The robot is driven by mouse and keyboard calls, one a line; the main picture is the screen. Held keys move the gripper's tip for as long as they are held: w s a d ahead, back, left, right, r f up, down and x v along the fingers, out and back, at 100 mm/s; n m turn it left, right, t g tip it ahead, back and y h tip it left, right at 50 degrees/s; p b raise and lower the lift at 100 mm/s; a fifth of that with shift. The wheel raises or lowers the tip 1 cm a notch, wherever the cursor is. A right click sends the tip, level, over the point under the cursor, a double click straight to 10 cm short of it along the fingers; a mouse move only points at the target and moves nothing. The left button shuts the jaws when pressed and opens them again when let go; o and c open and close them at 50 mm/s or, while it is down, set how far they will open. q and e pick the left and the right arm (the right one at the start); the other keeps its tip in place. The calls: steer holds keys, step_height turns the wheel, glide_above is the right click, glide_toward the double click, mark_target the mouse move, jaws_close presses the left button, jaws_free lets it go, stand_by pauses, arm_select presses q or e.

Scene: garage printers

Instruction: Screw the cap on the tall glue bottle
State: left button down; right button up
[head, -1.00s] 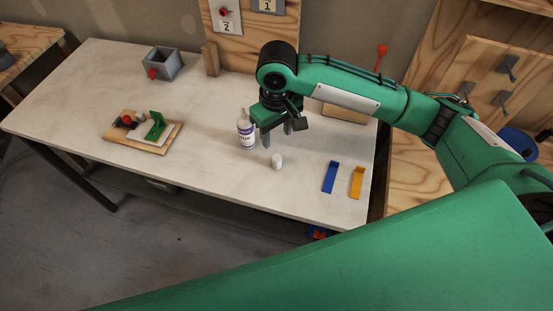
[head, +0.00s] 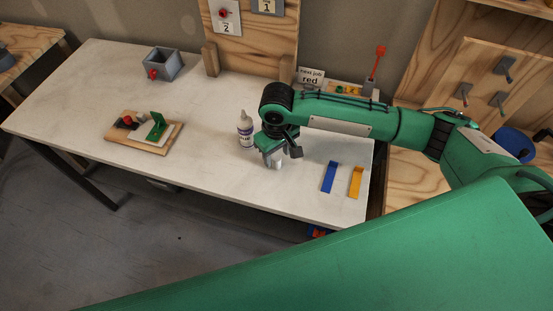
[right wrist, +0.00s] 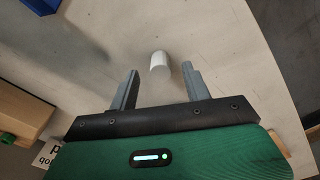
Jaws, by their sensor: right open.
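The tall glue bottle (head: 245,132), white with a dark-lettered label and a narrow tip, stands upright on the pale workbench (head: 213,185). The small white cap (head: 279,163) stands on the bench to the right of the bottle and nearer the front edge, partly hidden by my right gripper (head: 274,158). In the right wrist view the cap (right wrist: 160,63) sits in line with the gap between the two open fingers (right wrist: 160,75), at or just past their tips. Neither finger visibly touches it. My left gripper is not in view.
A blue bracket (head: 330,177) and a yellow bracket (head: 356,182) lie right of the cap. A wooden board with a green part (head: 145,143) lies left, and a grey bin (head: 162,64) stands behind. The bench's front-left is clear.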

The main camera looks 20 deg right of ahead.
mark_target(277, 158)
steer(key=shift+f, duration=1.2)
steer(key=c, duration=1)
steer(key=shift+c, duration=0.2)
step_height(277, 158, up, 20)
steer(key=b, duration=0.1)
